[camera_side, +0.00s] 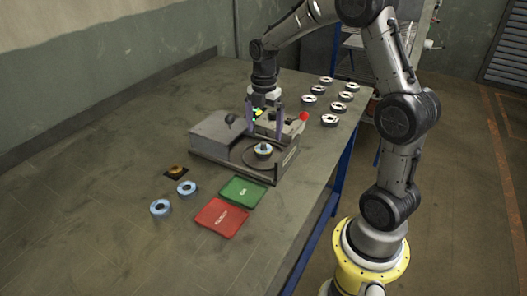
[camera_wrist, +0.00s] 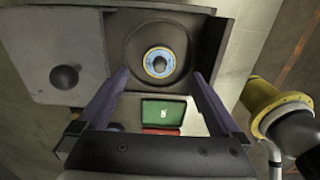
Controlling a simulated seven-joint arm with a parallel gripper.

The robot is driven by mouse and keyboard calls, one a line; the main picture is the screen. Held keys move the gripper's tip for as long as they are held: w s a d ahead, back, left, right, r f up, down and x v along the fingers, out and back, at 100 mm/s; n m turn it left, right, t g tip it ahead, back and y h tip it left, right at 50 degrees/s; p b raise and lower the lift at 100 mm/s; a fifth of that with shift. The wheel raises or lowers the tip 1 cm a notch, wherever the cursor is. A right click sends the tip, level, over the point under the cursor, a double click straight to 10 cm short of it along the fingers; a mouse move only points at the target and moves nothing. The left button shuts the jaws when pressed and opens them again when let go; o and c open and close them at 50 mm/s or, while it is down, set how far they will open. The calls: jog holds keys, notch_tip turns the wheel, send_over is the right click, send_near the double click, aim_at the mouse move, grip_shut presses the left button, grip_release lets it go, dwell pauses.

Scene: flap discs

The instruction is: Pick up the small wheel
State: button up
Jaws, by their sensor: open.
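In the wrist view my gripper (camera_wrist: 160,75) has one finger on each side, and the wheel appears just beyond the fingertips. Two similar blue-rimmed wheels, the nearer one (camera_side: 160,208) and another (camera_side: 186,188), lie on the table.
The grey machine (camera_side: 214,142) has a dark knob and a red ball close to my gripper. A green tray (camera_side: 242,191) and a red tray (camera_side: 222,217) lie in front. A brown part (camera_side: 176,169) sits on a dark square. Several discs (camera_side: 330,120) stand at back right.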

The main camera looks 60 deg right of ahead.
aim_at(264, 145)
jog(key=shift+a+f, duration=0.15)
jog(key=shift+f, duration=2.9)
jog(key=c, duration=1.4)
